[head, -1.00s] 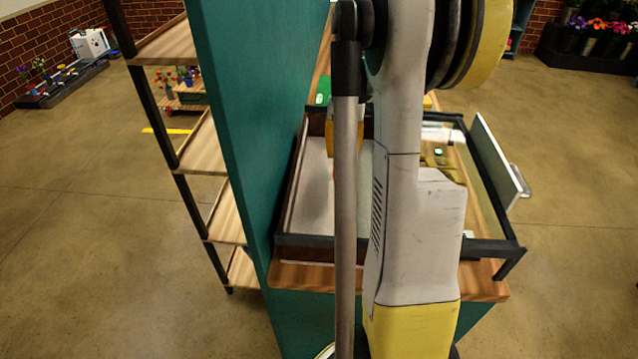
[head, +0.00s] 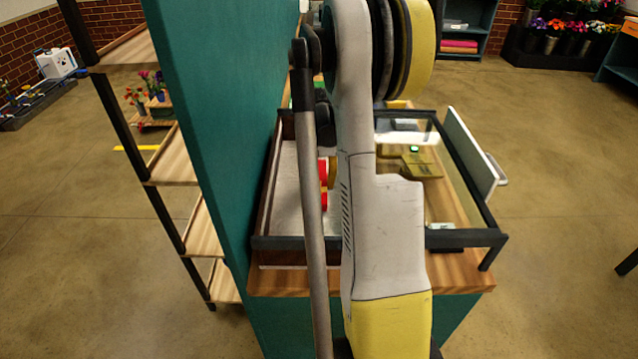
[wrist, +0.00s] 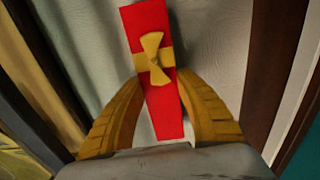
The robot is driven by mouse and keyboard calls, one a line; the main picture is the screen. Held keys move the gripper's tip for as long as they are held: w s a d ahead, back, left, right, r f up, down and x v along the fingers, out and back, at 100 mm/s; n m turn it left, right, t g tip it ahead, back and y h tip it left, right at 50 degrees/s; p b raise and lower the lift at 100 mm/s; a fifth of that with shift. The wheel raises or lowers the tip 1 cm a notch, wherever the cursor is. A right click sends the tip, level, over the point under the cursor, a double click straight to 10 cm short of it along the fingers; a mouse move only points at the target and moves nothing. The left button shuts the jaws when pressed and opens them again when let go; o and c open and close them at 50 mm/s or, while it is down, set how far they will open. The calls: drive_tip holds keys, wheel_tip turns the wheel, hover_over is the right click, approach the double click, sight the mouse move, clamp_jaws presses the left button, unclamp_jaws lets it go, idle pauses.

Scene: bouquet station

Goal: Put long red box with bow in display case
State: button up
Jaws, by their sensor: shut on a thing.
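The long red box with a gold band and bow (wrist: 155,105) is between the two yellow fingers of my gripper (wrist: 158,80) in the wrist view. The fingers are shut on its sides near the bow. In the head view a red piece of the box (head: 323,186) shows beside my arm, within the outline of the display case (head: 275,242). The case has a dark frame and a pale lining. My arm hides much of the case and most of the gripper. I cannot tell whether the box touches the case floor.
A teal panel (head: 215,120) stands close along the left side of the case. A pale hinged-looking panel with a handle (head: 472,155) stands at its right. Wooden shelves (head: 180,165) are left of the panel. Open floor lies to the right.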

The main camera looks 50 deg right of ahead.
sight(319, 181)
drive_tip(key=shift+f, duration=0.2)
drive_tip(key=o, duration=1.2)
drive_tip(key=shift+r, duration=0.15)
wheel_tip(319, 181, up, 12)
drive_tip(key=p, duration=0.3)
